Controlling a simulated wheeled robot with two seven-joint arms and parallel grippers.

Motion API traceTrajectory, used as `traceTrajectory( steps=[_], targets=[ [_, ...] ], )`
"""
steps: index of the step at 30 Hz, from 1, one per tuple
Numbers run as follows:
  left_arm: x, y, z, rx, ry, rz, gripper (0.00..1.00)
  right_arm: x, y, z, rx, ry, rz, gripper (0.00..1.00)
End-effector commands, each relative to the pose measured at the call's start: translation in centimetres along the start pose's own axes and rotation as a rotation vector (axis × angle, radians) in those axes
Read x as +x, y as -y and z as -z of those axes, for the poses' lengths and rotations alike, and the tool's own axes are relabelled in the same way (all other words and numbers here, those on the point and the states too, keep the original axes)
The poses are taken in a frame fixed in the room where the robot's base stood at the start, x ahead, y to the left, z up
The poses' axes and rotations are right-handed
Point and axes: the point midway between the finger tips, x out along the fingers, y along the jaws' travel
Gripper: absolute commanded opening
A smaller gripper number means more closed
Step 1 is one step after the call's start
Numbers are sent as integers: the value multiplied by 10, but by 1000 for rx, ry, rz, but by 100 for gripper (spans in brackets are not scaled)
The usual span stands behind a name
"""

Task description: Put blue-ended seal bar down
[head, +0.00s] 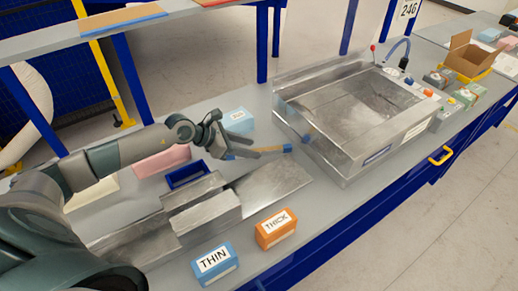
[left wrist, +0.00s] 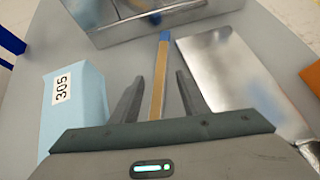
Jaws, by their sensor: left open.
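The seal bar is a thin tan strip with a blue end. The fingers are open and apart from the bar on both sides. Its near end is hidden by the gripper body. My right gripper is not in view.
The metal machine (head: 345,158) stands to the right. Metal plates and a block (head: 205,217) lie in front. Blue THIN (head: 214,263) and orange THICK (head: 276,229) boxes sit at the front edge. A light blue box (head: 238,121) stands close behind the gripper.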

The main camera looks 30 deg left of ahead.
Motion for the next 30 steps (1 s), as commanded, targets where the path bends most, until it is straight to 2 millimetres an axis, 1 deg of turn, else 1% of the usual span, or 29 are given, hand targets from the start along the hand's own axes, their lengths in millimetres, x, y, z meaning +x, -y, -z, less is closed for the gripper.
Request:
traceTrajectory(
  steps=[1, 3, 8, 23, 26, 27, 28, 29, 30],
  targets=[
    [4, 2, -5, -2, 2, 2, 41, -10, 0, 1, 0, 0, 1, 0],
    [13, 1, -3, -2, 2, 1, 41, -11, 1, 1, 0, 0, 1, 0],
    [24, 1, -2, 0, 1, 0, 41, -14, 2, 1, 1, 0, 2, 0],
    [26, 1, 0, 1, 0, 0, 41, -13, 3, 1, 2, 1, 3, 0],
    [26, 1, 0, 1, 0, 0, 20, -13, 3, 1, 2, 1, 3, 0],
    [26, 1, 0, 1, 0, 0, 10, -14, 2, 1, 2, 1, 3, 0],
    [26, 1, 0, 1, 0, 0, 3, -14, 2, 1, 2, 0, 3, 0],
    [26, 1, 0, 1, 0, 0, 0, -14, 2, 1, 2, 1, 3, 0],
    [26, 1, 0, 1, 0, 1, 0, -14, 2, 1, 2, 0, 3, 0]
  ],
)
